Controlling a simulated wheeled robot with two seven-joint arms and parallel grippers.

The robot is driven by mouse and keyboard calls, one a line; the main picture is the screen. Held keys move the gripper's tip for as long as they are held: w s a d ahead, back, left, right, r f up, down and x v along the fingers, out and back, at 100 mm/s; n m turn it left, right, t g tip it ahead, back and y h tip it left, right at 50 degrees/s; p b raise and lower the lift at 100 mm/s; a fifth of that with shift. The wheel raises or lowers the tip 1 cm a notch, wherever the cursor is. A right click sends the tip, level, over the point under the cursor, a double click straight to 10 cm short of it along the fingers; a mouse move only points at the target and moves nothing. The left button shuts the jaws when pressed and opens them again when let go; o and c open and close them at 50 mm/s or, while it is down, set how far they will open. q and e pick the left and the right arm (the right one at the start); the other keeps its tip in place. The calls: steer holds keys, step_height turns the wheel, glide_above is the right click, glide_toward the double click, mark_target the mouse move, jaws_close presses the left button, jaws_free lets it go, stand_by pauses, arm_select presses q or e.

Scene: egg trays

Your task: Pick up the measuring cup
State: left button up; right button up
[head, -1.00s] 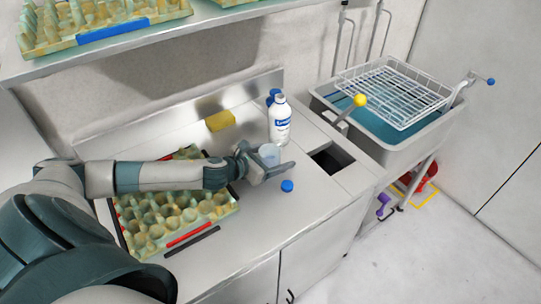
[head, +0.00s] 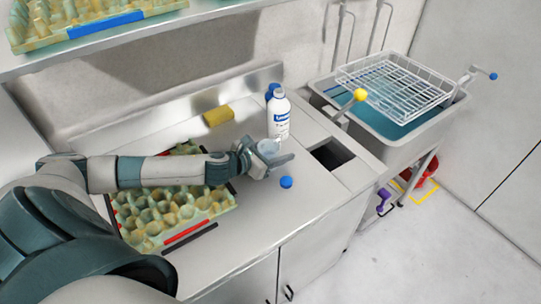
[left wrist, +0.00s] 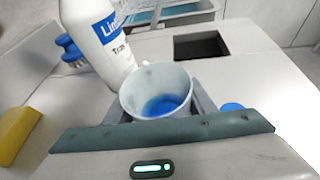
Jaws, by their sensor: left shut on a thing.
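The measuring cup (head: 268,146) is a small pale translucent cup with blue in its bottom. In the left wrist view, the cup (left wrist: 156,88) stands between the fingers of my left gripper, its open mouth toward the camera. My left gripper (head: 268,160) is shut on the cup, over the counter just in front of the white bottle. In the left wrist view, the gripper (left wrist: 158,112) has a finger on each side of the cup. Whether the cup touches the counter is hard to tell. My right gripper is in neither view.
A white bottle with a blue label (head: 279,117) stands close behind the cup. A blue cap (head: 286,182) lies in front. A yellow sponge (head: 218,116) is by the back wall. An egg tray (head: 150,219) lies under my arm. A square opening (head: 333,154) and a sink (head: 437,112) are to the right.

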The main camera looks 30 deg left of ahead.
mark_target(277, 142)
arm_select(q)
steer(key=shift+r, duration=0.45)
steer(key=shift+w+r+b, duration=0.1)
steer(key=shift+r+b, duration=0.4)
steer(key=shift+r, duration=0.95)
steer(key=shift+d+r, duration=0.2)
steer(key=shift+r, duration=0.05)
steer(key=d+r+b, duration=0.2)
steer(key=d+r, duration=0.4)
steer(key=d, duration=0.5)
steer(key=shift+w+r, duration=0.2)
steer(key=shift+r, duration=0.1)
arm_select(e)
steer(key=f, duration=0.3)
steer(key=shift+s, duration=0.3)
arm_select(q)
steer(key=shift+d, duration=0.1)
